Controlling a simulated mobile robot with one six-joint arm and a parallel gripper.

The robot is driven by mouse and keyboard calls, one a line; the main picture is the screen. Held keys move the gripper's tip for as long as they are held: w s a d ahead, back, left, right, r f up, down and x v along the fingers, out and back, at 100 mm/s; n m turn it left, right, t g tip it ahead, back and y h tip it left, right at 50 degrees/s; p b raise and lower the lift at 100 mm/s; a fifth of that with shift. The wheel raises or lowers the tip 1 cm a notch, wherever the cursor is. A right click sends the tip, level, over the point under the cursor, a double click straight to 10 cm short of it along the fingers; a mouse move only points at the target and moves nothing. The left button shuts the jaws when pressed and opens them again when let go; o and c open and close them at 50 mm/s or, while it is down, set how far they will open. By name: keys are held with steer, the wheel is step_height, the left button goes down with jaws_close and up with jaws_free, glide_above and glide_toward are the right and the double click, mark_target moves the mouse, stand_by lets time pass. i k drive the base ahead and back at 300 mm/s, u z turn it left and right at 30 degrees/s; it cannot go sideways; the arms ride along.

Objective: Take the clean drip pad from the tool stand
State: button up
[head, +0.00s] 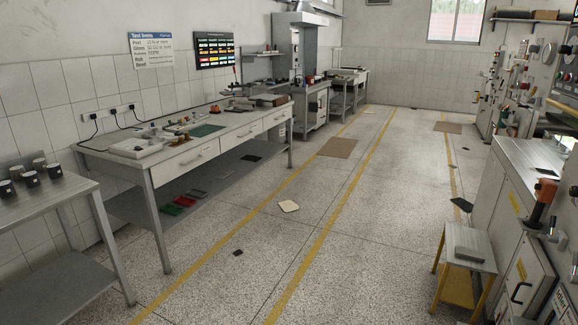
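A small stand (478,238) with a grey top and yellow legs is at the lower right, beside the grey cabinets. A flat grey-green block (469,253) lies on its top; it may be the drip pad, but I cannot tell whether it is clean. No label in view names the tool stand. My gripper is not in view.
A long workbench (215,143) with drawers runs along the left wall. A metal table (50,208) with dark cups is at the near left. The speckled floor aisle (350,240) is mostly clear, with a brown mat (338,147) and small dark scraps.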

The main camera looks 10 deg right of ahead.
mark_target(471, 254)
steer(key=i, duration=2.2)
steer(key=u, duration=1.05)
steer(key=k, duration=0.15)
steer(key=z, duration=3.1)
steer(key=i, duration=0.5)
steer(key=z, duration=0.05)
